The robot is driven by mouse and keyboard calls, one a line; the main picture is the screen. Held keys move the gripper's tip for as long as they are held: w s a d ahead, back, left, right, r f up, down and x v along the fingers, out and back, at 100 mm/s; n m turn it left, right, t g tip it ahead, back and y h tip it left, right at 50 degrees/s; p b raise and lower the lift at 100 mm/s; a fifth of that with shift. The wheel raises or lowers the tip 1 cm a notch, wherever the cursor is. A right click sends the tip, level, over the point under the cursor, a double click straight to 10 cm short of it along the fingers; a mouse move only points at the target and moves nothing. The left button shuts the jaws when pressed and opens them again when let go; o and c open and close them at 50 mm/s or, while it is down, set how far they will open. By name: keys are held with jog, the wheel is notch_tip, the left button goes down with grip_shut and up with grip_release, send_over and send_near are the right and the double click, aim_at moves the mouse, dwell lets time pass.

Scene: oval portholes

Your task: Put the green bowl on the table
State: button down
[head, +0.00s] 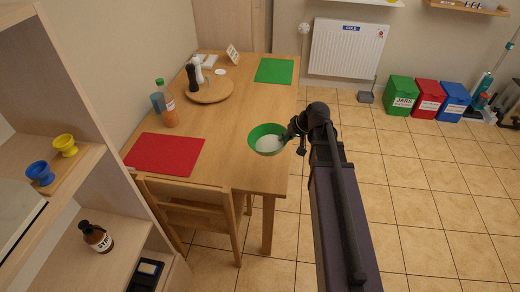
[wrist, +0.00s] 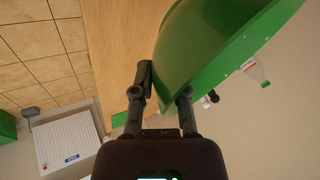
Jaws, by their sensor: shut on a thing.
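The green bowl (head: 267,139) with a pale inside shows in the head view over the right edge of the wooden table (head: 230,130). My gripper (head: 297,130) is shut on the right side of its rim. In the wrist view the bowl (wrist: 215,40) fills the top right, with its wall between the fingers of my gripper (wrist: 168,92). The table (wrist: 120,60) shows beside the bowl there. I cannot tell whether the bowl's base touches the tabletop.
A red mat (head: 165,154), a green mat (head: 274,70), a round board (head: 208,90) and a bottle (head: 167,105) are on the table. A chair (head: 190,205) stands at the near side. The middle of the tabletop is clear. A shelf (head: 100,140) stands at left.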

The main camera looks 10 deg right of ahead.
jog(key=shift+a, duration=0.25)
jog(key=shift+a+f+b, duration=0.1)
jog(key=shift+f+b, duration=0.3)
jog(key=shift+b, duration=0.05)
jog(key=shift+y, duration=0.9)
jog(key=f+b, duration=0.3)
jog(key=s+f+b, duration=0.1)
jog(key=f+b, duration=0.2)
jog(key=b, duration=0.1)
jog(key=f+b, duration=0.3)
jog(key=shift+s+a+f+b, duration=0.15)
jog(key=shift+s+b, duration=0.15)
jog(key=shift+w, duration=0.1)
jog(key=w, duration=0.5)
jog(key=w+f+b, duration=0.1)
jog(key=w, duration=1)
jog(key=shift+f, duration=0.2)
jog(key=shift+s, duration=0.1)
jog(key=shift+f+b, duration=1.8)
jog(key=shift+b, duration=0.2)
jog(key=shift+f, duration=0.1)
